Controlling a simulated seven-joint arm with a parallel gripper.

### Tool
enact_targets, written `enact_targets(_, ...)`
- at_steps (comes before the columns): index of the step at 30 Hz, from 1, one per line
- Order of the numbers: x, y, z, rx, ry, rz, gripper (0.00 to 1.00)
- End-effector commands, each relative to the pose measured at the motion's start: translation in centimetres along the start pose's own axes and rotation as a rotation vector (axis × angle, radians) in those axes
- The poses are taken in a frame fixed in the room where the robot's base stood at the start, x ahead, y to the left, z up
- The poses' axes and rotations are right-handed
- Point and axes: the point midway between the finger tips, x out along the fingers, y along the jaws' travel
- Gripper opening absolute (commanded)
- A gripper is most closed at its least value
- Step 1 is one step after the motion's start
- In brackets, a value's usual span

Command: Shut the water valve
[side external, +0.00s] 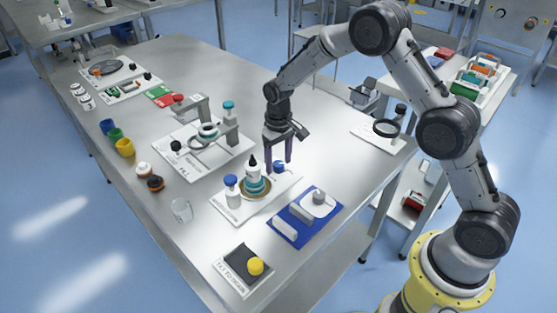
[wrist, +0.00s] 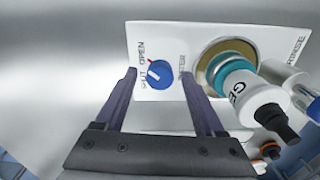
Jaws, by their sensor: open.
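The water valve is a blue round knob (wrist: 160,80) on a white panel (wrist: 142,40), with OPEN, SHUT and WATER lettering around it. A pale pointer line with a red tip on the knob points to the upper left, near the OPEN lettering. In the side view the blue knob (side external: 279,168) shows low between my fingers. My gripper (side external: 278,164) is open and points down over the panel. In the wrist view its two dark fingers (wrist: 159,75) appear on either side of the knob, with gaps; I cannot tell how far down they reach.
A white bottle with a black cap (side external: 253,172) stands on a round teal and gold base beside the knob. A blue tray (side external: 290,232) with white blocks lies in front. Bare metal table lies behind the panel.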

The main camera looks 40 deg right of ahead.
Motion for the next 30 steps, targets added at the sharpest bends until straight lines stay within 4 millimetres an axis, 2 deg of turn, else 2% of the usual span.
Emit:
enact_targets(6,0.05,0.00,0.02,0.000,-0.001,0.000,0.71)
enact_targets(7,0.04,0.00,0.02,0.000,-0.001,0.000,0.67)
enact_targets(18,0.01,-0.01,0.01,0.000,-0.001,0.000,0.01)
enact_targets(30,-0.01,-0.02,0.01,-0.042,0.000,0.000,0.00)
